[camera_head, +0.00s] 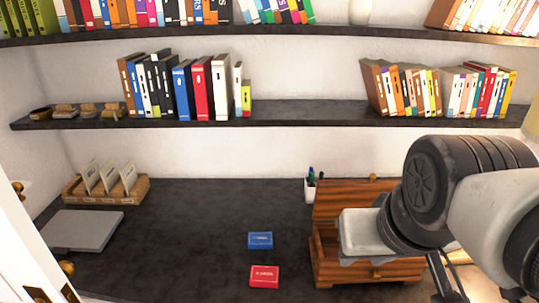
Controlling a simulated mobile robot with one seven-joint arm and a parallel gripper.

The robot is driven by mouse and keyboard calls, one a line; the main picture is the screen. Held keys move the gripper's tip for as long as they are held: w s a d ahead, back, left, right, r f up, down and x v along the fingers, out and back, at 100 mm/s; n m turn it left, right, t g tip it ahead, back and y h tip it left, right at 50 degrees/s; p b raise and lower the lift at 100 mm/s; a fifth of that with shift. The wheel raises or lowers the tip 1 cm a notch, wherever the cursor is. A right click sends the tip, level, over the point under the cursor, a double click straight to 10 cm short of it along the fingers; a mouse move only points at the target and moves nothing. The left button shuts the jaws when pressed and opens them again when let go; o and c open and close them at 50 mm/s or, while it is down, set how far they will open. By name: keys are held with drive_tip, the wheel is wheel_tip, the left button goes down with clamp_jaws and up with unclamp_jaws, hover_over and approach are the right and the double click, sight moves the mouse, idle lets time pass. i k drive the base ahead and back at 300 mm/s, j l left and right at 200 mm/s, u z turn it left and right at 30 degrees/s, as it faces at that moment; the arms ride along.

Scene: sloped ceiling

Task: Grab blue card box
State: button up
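A small blue card box (260,240) lies flat on the dark desk, near the middle of the view. A similar red card box (264,276) lies just in front of it, a small gap apart. My arm reaches in from the right. What looks like the pale housing of my gripper (366,233) is in front of the wooden box, to the right of both card boxes and apart from them. Its fingers cannot be made out, so I cannot tell whether it is open or shut.
A wooden desk organizer (326,262) stands right of the card boxes, with a pen cup (312,188) behind it. A wooden card holder (130,192) and a grey laptop-like slab (83,231) are at left. Shelves (310,113) with books hang above. Desk left of the blue box is clear.

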sight(257, 241)
drive_tip(key=j+z, duration=0.25)
drive_tip(key=j, duration=0.25)
drive_tip(key=k+j+z, duration=0.1)
drive_tip(key=j+z, duration=0.2)
drive_tip(key=j, duration=0.15)
drive_tip(key=k+j+z, duration=0.1)
drive_tip(key=j+z, duration=0.15)
drive_tip(key=j, duration=0.25)
drive_tip(key=k+j+z, duration=0.15)
drive_tip(key=j+z, duration=0.15)
drive_tip(key=j, duration=0.15)
